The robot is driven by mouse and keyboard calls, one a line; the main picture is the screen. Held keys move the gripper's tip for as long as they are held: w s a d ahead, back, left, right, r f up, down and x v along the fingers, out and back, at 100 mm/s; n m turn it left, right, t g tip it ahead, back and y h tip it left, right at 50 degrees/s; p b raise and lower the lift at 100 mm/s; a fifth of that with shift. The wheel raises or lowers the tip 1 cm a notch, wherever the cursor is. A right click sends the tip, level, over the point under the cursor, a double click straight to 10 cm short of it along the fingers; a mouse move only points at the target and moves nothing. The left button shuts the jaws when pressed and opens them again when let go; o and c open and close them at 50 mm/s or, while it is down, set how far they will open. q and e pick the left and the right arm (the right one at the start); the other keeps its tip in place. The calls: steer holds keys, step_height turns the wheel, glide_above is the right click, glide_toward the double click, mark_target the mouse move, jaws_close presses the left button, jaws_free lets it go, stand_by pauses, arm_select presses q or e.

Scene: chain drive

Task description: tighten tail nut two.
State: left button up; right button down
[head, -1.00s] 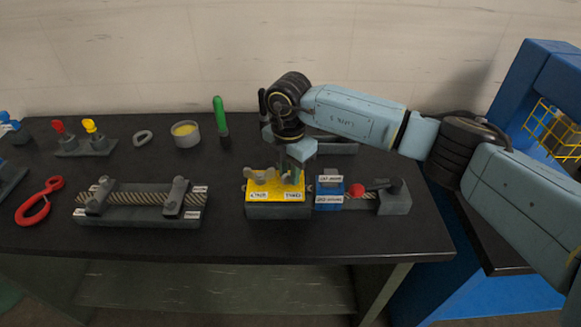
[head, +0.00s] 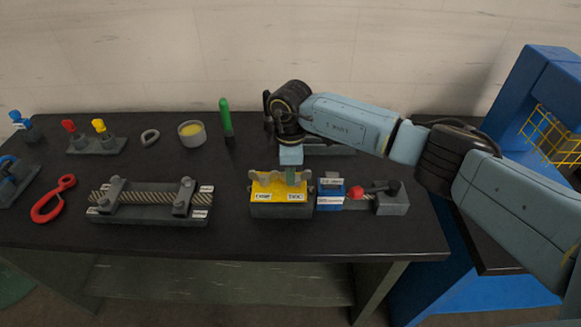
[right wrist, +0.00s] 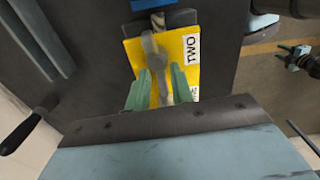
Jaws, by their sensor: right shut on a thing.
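A yellow-topped block (head: 266,196) with two white labels on its front stands on the black table. A grey wing nut shows on its left part, and tail nut two (right wrist: 159,65) shows grey on the yellow plate in the right wrist view, beside the label reading TWO. My right gripper (head: 291,178) points down over the right part of the block. In the right wrist view its green fingers (right wrist: 160,88) stand either side of the nut and are shut on it. The fingertips partly hide the nut in the head view. My left gripper is not in view.
A blue block (head: 330,190) and a grey holder with a red-tipped handle (head: 356,192) stand close to the right. A grey fixture with a rope (head: 150,198) lies to the left. A tin (head: 192,133) and a green-handled tool (head: 226,118) stand behind.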

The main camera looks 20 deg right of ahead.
steer(key=shift+w+d+r+m, duration=0.1)
steer(key=shift+w+r+m, duration=0.1)
steer(key=shift+r+m, duration=0.1)
steer(key=shift+f, duration=0.1)
steer(key=c, duration=1.5)
jaws_free()
steer(key=shift+s+f, duration=0.1)
step_height(320, 180, up, 14)
steer(key=shift+f+b, duration=0.25)
steer(key=shift+b, duration=0.05)
